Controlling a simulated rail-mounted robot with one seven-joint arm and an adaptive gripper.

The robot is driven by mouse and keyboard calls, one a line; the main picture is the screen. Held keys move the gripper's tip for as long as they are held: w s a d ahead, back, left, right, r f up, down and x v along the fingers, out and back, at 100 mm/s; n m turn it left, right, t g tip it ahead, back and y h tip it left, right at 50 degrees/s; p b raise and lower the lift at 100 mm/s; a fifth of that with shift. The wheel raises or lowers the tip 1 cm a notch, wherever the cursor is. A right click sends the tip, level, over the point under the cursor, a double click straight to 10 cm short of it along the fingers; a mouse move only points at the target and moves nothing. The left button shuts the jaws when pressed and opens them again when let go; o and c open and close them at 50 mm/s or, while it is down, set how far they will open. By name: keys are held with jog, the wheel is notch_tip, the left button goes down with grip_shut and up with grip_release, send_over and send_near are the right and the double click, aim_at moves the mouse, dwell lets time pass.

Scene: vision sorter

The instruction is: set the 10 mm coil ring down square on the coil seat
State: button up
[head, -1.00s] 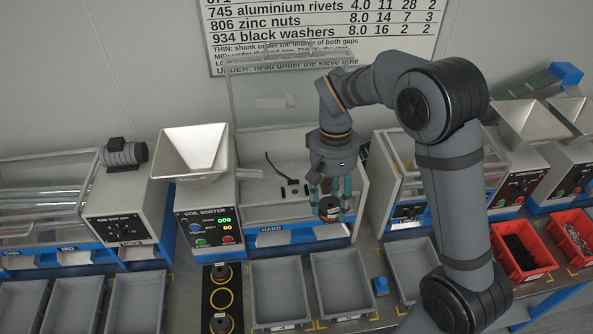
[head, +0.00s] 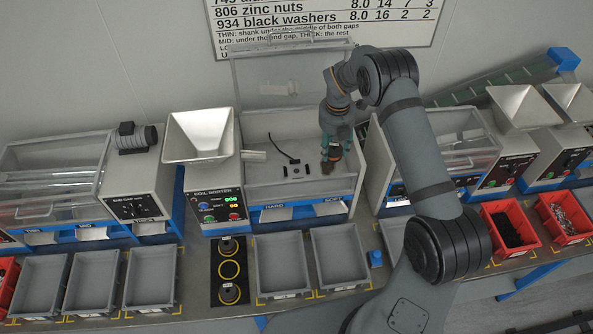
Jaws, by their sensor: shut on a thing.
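My gripper (head: 332,153) hangs inside the open bay of the coil sorter, at its right side. Its green fingers are shut on a small dark ring with an orange-red patch, the coil ring (head: 334,152). The fingers and its small size partly hide it, and I cannot tell how level it is. Small black fittings on the bay floor, apparently the coil seat (head: 296,171), lie left of my gripper with a black cable running to them. The held ring is apart from them.
The coil sorter's control box (head: 215,200) and hopper (head: 198,136) stand left of the bay. The clear lid (head: 277,80) is raised behind it. Two dark rings (head: 228,292) sit on a black mat with yellow circles. Grey bins (head: 281,265) line the front.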

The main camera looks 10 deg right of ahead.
jog(key=shift+w+n, duration=0.3)
jog(key=shift+n, duration=0.8)
jog(key=shift+w+a+f+b, duration=0.1)
jog(key=shift+b, duration=0.25)
jog(key=shift+n, duration=0.3)
jog(key=w+a+f+b, duration=0.1)
jog(key=a+f+b, duration=0.1)
jog(key=a+b, duration=0.1)
jog(key=w+a+f+b, duration=0.1)
jog(key=a+f+b, duration=0.1)
jog(key=a+b, duration=0.2)
jog(key=w+a+f+b, duration=0.2)
jog(key=a+b, duration=0.1)
jog(key=b, duration=0.2)
jog(key=shift+w+a+f+b, duration=0.1)
jog(key=shift+a+f+b, duration=0.2)
jog(key=shift+f+p, duration=0.65)
jog(key=shift+f, duration=1.35)
jog(key=shift+f, duration=0.25)
jog(key=o, duration=1.2)
jog(key=shift+r, duration=0.1)
